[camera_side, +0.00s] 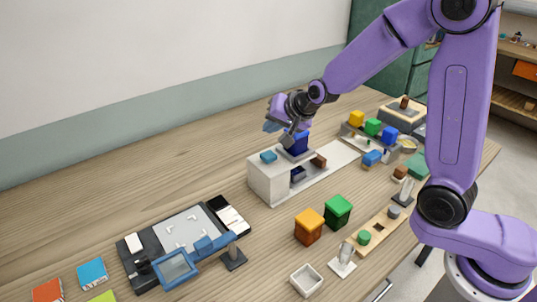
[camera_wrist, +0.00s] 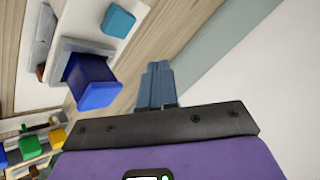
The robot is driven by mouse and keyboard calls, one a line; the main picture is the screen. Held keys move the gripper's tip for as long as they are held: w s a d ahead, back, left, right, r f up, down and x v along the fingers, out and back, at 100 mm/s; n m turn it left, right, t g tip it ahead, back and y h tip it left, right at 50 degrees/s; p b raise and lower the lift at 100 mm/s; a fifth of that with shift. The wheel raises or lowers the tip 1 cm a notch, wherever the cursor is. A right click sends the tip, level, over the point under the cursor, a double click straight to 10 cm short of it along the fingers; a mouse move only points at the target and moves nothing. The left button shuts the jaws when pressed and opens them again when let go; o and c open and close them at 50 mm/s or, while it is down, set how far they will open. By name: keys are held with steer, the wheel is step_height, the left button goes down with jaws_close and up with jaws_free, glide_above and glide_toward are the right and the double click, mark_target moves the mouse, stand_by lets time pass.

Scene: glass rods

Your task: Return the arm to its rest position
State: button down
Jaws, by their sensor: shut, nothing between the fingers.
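My purple arm reaches in from the right in the side view and bends down over the white station (camera_side: 268,183). My gripper (camera_side: 271,126) is above and a little left of the dark blue block on that station. In the wrist view the gripper's blue-grey fingers (camera_wrist: 157,72) are together with nothing between them. The dark blue block (camera_side: 300,143) stands on a grey plate and also shows in the wrist view (camera_wrist: 92,85), beside the fingers and apart from them. Glass rods cannot be made out clearly.
A light-blue block (camera_side: 268,157) sits on the station. An orange box (camera_side: 309,228) and a green box (camera_side: 338,211) stand in front. A tray of coloured blocks (camera_side: 372,128) is to the right. A blue-framed magnifier (camera_side: 178,268) is at front left. The back-left table is clear.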

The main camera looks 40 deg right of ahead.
steer(key=s+a+n+g+y, duration=0.1)
steer(key=s+a+n+g, duration=0.15)
steer(key=s+n, duration=0.35)
steer(key=s+a+n+g+y, duration=0.1)
steer(key=s+a+n+g, duration=0.15)
steer(key=s, duration=0.45)
steer(key=s+d+n+g+h, duration=0.1)
steer(key=s+d+n, duration=0.4)
steer(key=s, duration=0.6)
steer(key=s+d+n+g+h, duration=0.1)
steer(key=s+d+n+g, duration=0.2)
steer(key=s, duration=0.9)
steer(key=d+n, duration=0.2)
steer(key=n, duration=0.2)
steer(key=shift+d+f+h, duration=0.3)
steer(key=shift+d, duration=0.05)
